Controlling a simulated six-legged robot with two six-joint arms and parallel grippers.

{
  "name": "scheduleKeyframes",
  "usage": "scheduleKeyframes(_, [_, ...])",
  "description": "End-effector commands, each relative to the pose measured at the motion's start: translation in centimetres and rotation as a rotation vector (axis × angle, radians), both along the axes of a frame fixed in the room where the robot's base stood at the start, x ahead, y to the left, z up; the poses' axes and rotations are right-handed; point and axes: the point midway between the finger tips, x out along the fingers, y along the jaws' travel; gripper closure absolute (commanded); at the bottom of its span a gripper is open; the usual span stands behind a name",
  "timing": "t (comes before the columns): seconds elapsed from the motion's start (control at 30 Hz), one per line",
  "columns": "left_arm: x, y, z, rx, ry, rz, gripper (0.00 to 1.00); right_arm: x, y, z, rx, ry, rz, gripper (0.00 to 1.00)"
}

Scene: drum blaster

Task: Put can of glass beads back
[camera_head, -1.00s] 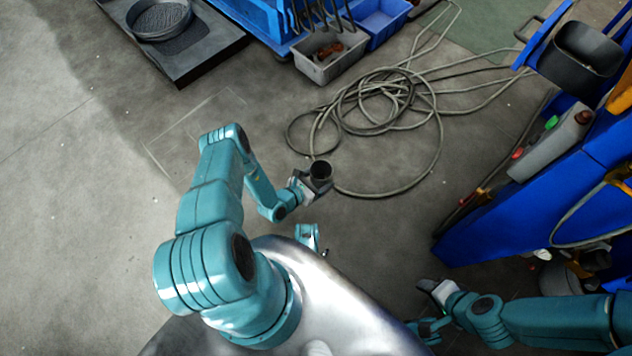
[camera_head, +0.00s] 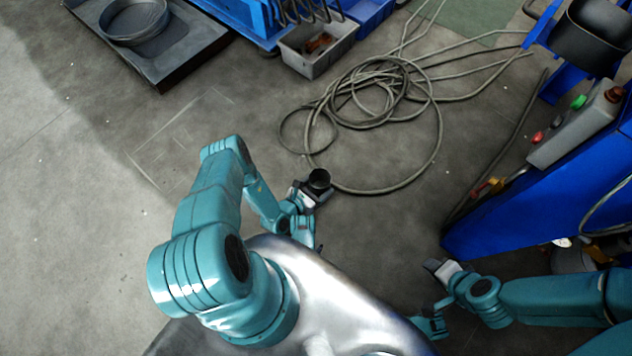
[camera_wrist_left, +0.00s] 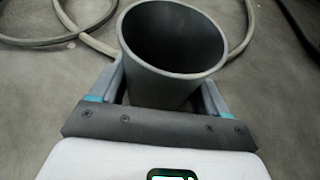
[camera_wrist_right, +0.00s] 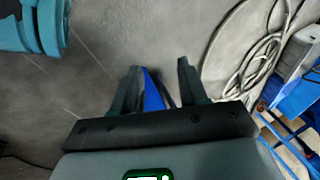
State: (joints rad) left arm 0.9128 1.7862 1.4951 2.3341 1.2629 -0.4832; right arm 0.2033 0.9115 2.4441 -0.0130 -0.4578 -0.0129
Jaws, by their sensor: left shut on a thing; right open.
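The can (camera_head: 319,181) is a dark, open-topped grey cylinder. My left gripper (camera_head: 312,192) is shut on it and holds it upright or nearly so, above the floor. In the left wrist view the can (camera_wrist_left: 172,55) stands between the two fingers, its round mouth facing the camera; the inside is dark and I cannot tell whether beads are in it. My right gripper (camera_head: 438,268) is at the lower right in the head view. In the right wrist view its fingers (camera_wrist_right: 160,88) are apart, with a blue shape and grey floor showing beyond them.
A coiled hose (camera_head: 385,100) lies on the floor beyond the can. A blue machine (camera_head: 540,200) with a control box (camera_head: 580,125) and a dark bin (camera_head: 592,35) stands at the right. A grey crate (camera_head: 308,62) and a black tray (camera_head: 165,70) are at the back. Floor at left is clear.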

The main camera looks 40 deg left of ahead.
Motion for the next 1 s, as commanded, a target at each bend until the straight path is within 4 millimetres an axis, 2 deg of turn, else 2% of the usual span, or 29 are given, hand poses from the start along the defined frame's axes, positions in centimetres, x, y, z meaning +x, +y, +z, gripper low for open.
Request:
scheduleKeyframes(0.37, [-0.1, -0.3, -0.3, 0.0, 0.0, 0.001, 0.61, 0.0, 0.0, 0.1, 0.0, -0.001, 0.0, 0.57])
scheduleKeyframes(0.4, [-0.1, -0.3, -0.3, -0.001, 0.0, 0.001, 0.15, 0.0, 0.0, 0.1, 0.0, -0.001, 0.0, 0.57])
scheduleKeyframes(0.43, [-0.1, -0.3, -0.3, -0.001, 0.0, 0.001, 0.05, 0.0, 0.0, 0.1, 0.0, -0.001, 0.0, 0.57])
scheduleKeyframes(0.47, [-0.1, -0.2, -0.3, -0.001, 0.0, 0.0, 0.0, 0.0, 0.0, 0.1, 0.0, -0.001, 0.0, 0.57])
scheduleKeyframes(0.77, [-0.1, -0.1, 0.2, -0.001, 0.0, 0.0, 0.0, 0.0, 0.0, 0.1, 0.0, -0.001, 0.0, 0.57])
scheduleKeyframes(1.0, [-4.8, 0.5, 2.5, -0.003, 0.005, 0.007, 0.0, -1.6, 0.3, 2.9, 0.01, 0.054, 0.008, 0.57])
